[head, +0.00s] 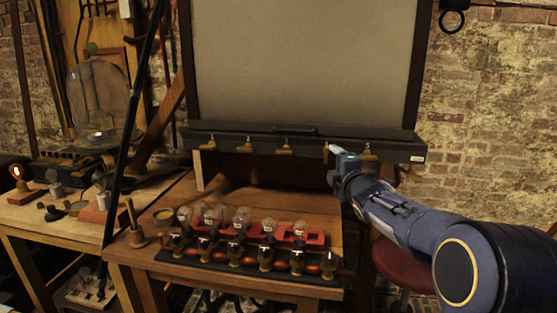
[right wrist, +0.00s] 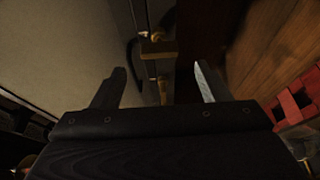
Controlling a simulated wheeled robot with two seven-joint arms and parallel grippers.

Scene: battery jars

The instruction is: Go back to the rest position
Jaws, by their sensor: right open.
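My right gripper (head: 335,155) reaches in from the right in the head view, in front of the black bar (head: 230,138) under the large grey panel. In the right wrist view its two fingers (right wrist: 162,88) stand wide apart with nothing between them touching either one. A brass fitting (right wrist: 158,47) on the bar shows beyond the fingertips. My left gripper is in neither view.
A wooden bench (head: 150,275) holds a row of glass jars (head: 241,218) in a red rack, with dark-based fittings in front. A side table (head: 40,215) with small items stands at the left. A red stool (head: 402,265) is below my right arm.

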